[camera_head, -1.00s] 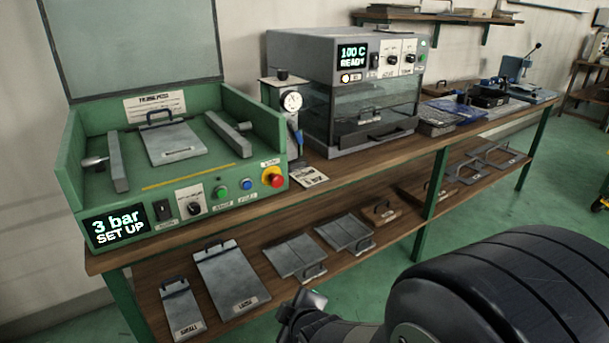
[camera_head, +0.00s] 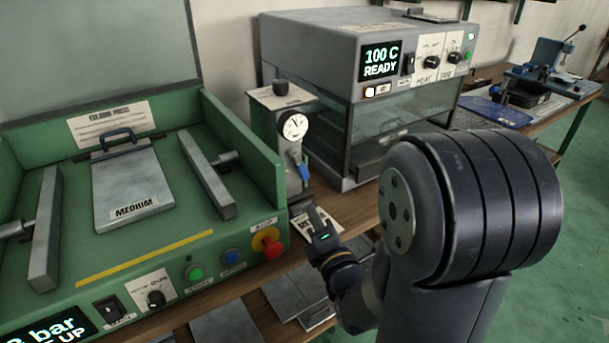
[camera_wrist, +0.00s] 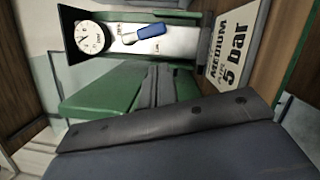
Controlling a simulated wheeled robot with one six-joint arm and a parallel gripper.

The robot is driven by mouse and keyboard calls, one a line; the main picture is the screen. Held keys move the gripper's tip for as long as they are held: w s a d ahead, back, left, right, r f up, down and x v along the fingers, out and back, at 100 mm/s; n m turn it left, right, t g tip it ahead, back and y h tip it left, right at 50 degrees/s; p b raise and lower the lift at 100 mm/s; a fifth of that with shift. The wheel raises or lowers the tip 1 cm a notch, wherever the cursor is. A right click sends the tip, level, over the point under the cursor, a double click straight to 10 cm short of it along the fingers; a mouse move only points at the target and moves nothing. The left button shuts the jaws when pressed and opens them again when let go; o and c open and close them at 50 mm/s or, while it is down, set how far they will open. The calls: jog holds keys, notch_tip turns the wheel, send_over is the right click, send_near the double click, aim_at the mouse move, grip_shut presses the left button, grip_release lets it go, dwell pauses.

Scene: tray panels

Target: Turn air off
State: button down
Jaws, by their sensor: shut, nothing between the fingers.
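The green press (camera_head: 265,165) stands left, with a red knob (camera_head: 267,243) close to my gripper. The oven (camera_head: 300,40) reads 100 C READY and stands close on the right. A card reading MEDIUM 5 bar (camera_wrist: 232,50) lies by the air unit. Grey plates (camera_head: 285,297) lie below.

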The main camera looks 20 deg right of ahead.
aim_at(299, 164)
jog(key=w, duration=0.6)
jog(key=w+a+p, duration=0.1)
jog(key=w, duration=0.2)
jog(key=shift+w+r, duration=0.4)
jog(key=shift+w+d+f+b, duration=0.1)
jog(key=shift+d+f+b, duration=0.05)
jog(key=shift+b, duration=0.4)
jog(key=shift+d+n, duration=0.1)
jog(key=shift+n, duration=0.3)
